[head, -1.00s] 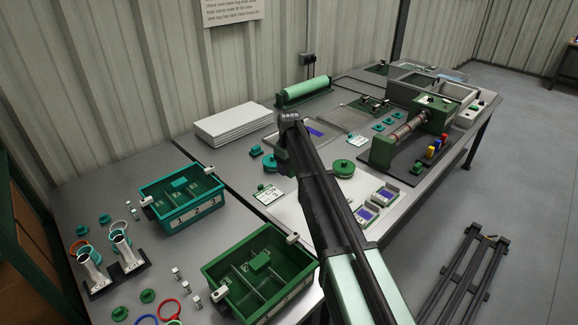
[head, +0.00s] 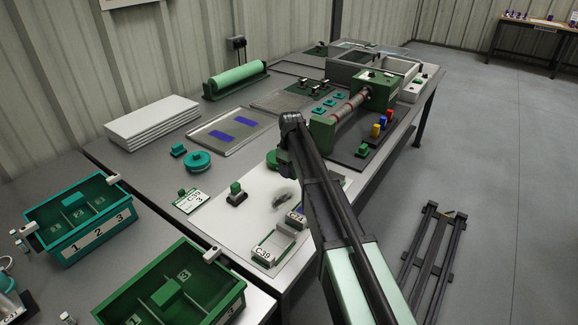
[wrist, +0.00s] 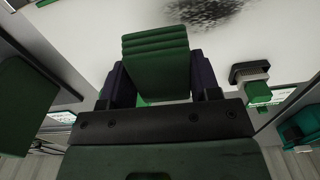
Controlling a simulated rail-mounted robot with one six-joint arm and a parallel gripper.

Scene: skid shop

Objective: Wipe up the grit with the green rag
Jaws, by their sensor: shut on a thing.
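The green rag (wrist: 155,62) is a folded pad in the wrist view. My gripper (wrist: 158,84) is shut on it, with a dark finger on each side. The grit (wrist: 205,10) is a dark speckled patch on the white surface, beyond the rag in the wrist view and apart from it in the picture. In the head view the grit (head: 284,197) is a grey smudge on the white table section, left of my arm. I cannot tell whether the rag touches the table.
A green-and-dark brush-like item (head: 236,195) stands left of the grit. Labelled card trays (head: 275,248) lie at the front edge, close to the grit. A divided green bin (head: 215,290) is at front left.

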